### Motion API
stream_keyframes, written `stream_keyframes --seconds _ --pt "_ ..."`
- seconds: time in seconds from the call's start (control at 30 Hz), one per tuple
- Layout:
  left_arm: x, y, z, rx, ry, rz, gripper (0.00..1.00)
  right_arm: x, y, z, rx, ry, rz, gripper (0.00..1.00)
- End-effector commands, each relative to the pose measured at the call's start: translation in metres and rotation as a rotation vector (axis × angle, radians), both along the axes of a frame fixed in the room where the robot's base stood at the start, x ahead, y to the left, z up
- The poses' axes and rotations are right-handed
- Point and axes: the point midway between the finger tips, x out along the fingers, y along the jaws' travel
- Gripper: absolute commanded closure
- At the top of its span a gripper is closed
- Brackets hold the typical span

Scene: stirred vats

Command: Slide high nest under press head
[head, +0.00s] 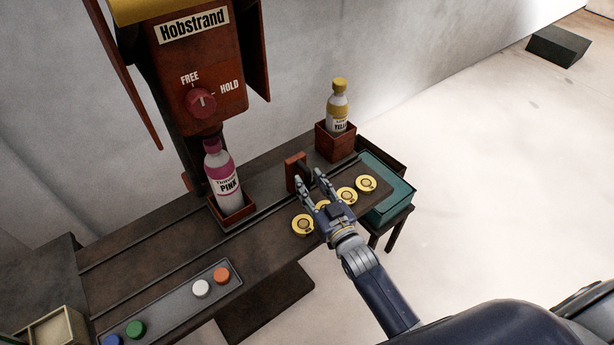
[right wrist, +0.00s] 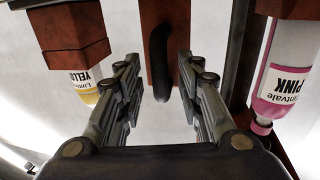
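The press (head: 197,55) labelled Hobstrand stands at the upper left, its red knob (head: 201,103) between FREE and HOLD. A pink-capped PINK bottle (head: 222,175) stands in a low red-brown nest (head: 234,214) below the press. A yellow-capped bottle (head: 337,108) stands in a taller red-brown nest (head: 336,147) farther right along the rail. Between the nests is an upright red-brown block (head: 294,173) with a dark handle (right wrist: 159,60). My right gripper (head: 310,181) is open, its fingers on either side of the handle with gaps in the wrist view. My left gripper is out of view.
Several gold discs (head: 366,184) lie along the bench's front edge, near my right gripper. A grey tray (head: 180,304) holds several coloured caps at the lower left. A teal bin (head: 391,203) stands at the bench's right end. Open floor lies to the right.

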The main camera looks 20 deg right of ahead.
Motion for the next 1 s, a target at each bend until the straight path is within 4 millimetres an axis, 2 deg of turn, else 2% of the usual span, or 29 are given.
stream_keyframes --seconds 0.2,0.53,0.6,0.7,1.0 --pt "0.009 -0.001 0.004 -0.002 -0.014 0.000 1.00 0.020 0.003 -0.001 0.000 0.002 0.000 0.66" --pt "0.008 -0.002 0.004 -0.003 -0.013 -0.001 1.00 0.022 0.004 -0.001 -0.001 0.002 0.000 0.66" --pt "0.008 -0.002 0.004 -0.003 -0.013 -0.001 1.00 0.022 0.004 -0.001 -0.001 0.002 0.000 0.82" --pt "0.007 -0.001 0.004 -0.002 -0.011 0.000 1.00 0.022 0.004 -0.001 -0.001 0.002 0.000 1.00" --pt "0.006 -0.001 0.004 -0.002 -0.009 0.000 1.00 0.022 0.004 -0.001 0.000 0.000 0.000 1.00"
